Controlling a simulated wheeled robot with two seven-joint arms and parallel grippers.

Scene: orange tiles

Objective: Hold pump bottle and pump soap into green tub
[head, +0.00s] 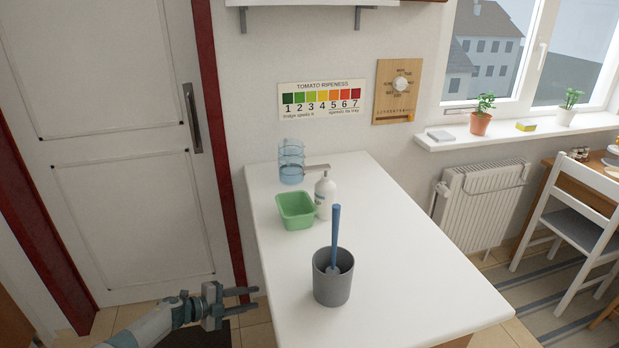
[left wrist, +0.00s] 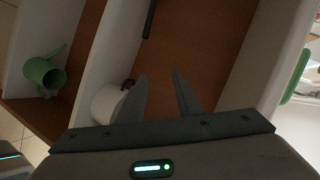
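The white pump bottle (head: 325,193) stands upright on the white table, its long spout pointing left. The green tub (head: 296,212) sits beside it on the left, open side up, with the spout above and behind its back right rim. My left gripper (head: 256,297) is open and empty, at the table's left front edge, well short of the tub and bottle. In the left wrist view its two fingers (left wrist: 159,85) are apart with nothing between them. My right gripper is not in view.
A grey cup (head: 332,288) with a blue-handled brush (head: 336,228) stands in front of the bottle. Blue clear stacked cups (head: 291,162) stand behind the tub. The table's right side is clear. The left wrist view shows shelving with a green watering can (left wrist: 42,75) and a white pot (left wrist: 106,104).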

